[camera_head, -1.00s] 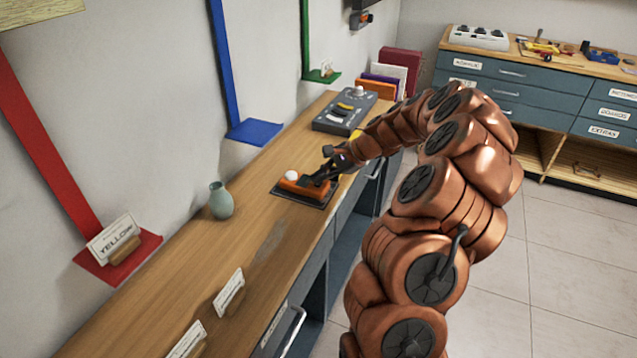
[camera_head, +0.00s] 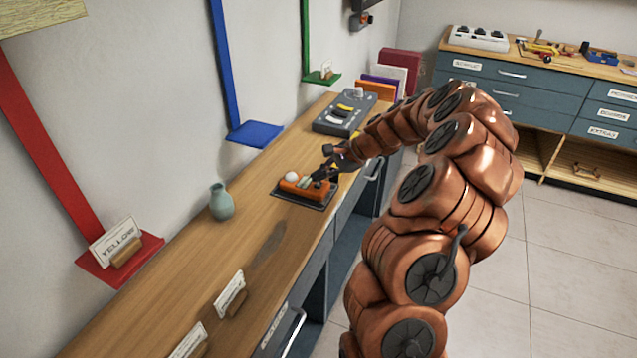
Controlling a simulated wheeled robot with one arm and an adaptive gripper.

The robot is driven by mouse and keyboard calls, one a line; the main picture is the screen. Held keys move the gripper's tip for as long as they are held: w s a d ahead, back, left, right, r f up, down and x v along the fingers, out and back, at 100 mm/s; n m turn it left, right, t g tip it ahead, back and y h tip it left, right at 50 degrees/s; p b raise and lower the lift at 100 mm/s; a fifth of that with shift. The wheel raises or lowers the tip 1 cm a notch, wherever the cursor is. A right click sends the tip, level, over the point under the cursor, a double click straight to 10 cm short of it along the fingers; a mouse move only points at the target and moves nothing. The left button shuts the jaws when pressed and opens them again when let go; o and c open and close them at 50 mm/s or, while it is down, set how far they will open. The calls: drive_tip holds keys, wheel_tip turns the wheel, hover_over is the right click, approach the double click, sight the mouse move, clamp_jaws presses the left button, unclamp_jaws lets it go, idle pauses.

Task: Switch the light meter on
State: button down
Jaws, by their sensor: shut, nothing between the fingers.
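The light meter (camera_head: 292,185) looks to be the orange device with a white dome (camera_head: 292,177) at its left end. It lies on a dark mat (camera_head: 318,204) on the wooden bench. A small pale green patch (camera_head: 305,183) shows on its top. My gripper (camera_head: 321,174) is shut and empty at the right end of the meter, just above or touching it; I cannot tell which. The fingers hide part of the meter's right end. The meter's switch is too small to make out.
A grey control box (camera_head: 335,119) with light and yellow keys stands farther back on the bench. A pale green vase (camera_head: 221,201) stands to the left. Card holders (camera_head: 229,293) stand near the front. Blue (camera_head: 255,134) and red (camera_head: 105,275) shelves project from the wall.

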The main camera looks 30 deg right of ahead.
sight(320, 185)
drive_tip(key=shift+r, duration=0.15)
drive_tip(key=shift+r+p, duration=1.65)
drive_tip(key=shift+r, duration=1.3)
drive_tip(key=shift+f, duration=0.1)
drive_tip(key=s+a+r+n+g, duration=0.2)
drive_tip(key=s+a+n, duration=0.15)
drive_tip(key=a, duration=0.45)
drive_tip(key=s+a+r+n+g+p, duration=0.1)
drive_tip(key=s+a+r+n, duration=0.25)
drive_tip(key=a, duration=0.35)
drive_tip(key=s+a+r+n+g, duration=0.2)
drive_tip(key=s+a+n, duration=0.15)
drive_tip(key=a, duration=0.45)
drive_tip(key=s+n+g+h+p, duration=0.1)
drive_tip(key=s+n+h, duration=0.2)
drive_tip(key=s, duration=1)
drive_tip(key=s+a+f+n+g+h+p, duration=0.1)
drive_tip(key=s+n, duration=0.4)
drive_tip(key=s, duration=0.9)
drive_tip(key=shift+a+f+g+h, duration=0.3)
drive_tip(key=shift+g+h, duration=0.5)
drive_tip(key=shift+h, duration=0.3)
